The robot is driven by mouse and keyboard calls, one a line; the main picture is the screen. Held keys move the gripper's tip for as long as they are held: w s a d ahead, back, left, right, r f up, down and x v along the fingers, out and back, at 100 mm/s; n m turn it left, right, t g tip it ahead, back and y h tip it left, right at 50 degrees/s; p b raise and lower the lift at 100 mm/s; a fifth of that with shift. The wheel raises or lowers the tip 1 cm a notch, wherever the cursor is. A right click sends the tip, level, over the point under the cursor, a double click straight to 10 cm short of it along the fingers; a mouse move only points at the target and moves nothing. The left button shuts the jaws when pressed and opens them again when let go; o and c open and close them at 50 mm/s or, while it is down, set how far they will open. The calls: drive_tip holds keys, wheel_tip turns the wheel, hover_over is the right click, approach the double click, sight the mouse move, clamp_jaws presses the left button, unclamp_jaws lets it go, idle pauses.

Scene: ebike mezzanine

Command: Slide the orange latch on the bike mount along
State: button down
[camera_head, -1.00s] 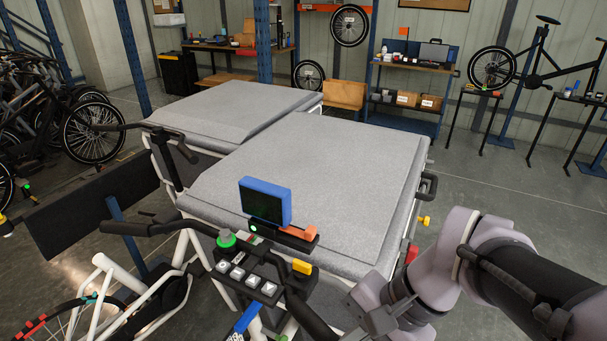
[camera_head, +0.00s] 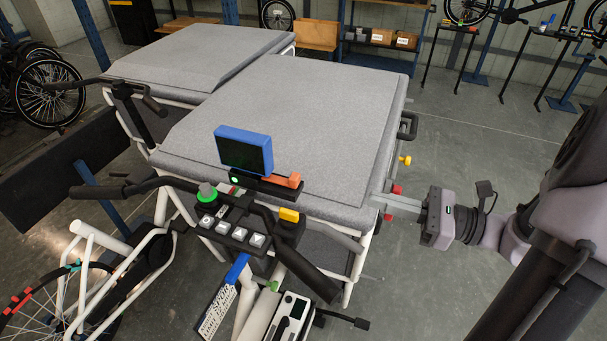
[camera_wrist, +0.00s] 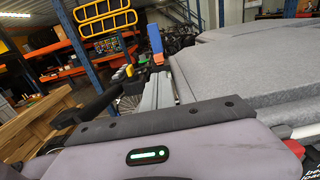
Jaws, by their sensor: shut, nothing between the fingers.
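The orange latch (camera_head: 282,180) sits on a black rail at the right of the bike mount, below a blue-framed display (camera_head: 244,150) on the handlebar. In the wrist view the latch (camera_wrist: 158,59) shows small beneath the display's blue edge (camera_wrist: 155,38). My gripper (camera_head: 375,198) is shut and empty. Its fingers point left toward the mount, over the right edge of the grey cargo box, clearly apart from the latch. In the wrist view the fingers (camera_wrist: 159,88) reach forward with their tips in line below the latch.
The grey padded cargo cover (camera_head: 300,120) fills the middle. Red knobs (camera_head: 397,189) and a yellow knob (camera_head: 405,160) are close to my fingers. The handlebar with a button panel (camera_head: 235,232), a green-ringed button (camera_head: 207,193) and a yellow switch (camera_head: 289,215) lies in front. Floor at right is open.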

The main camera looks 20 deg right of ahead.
sight(299, 179)
drive_tip(key=shift+s+d, duration=0.1)
drive_tip(key=shift+s, duration=0.05)
drive_tip(key=b+x, duration=0.4)
drive_tip(key=x, duration=0.9)
drive_tip(key=shift+a, duration=0.25)
drive_tip(key=shift+w+a, duration=0.25)
drive_tip(key=shift+w, duration=0.1)
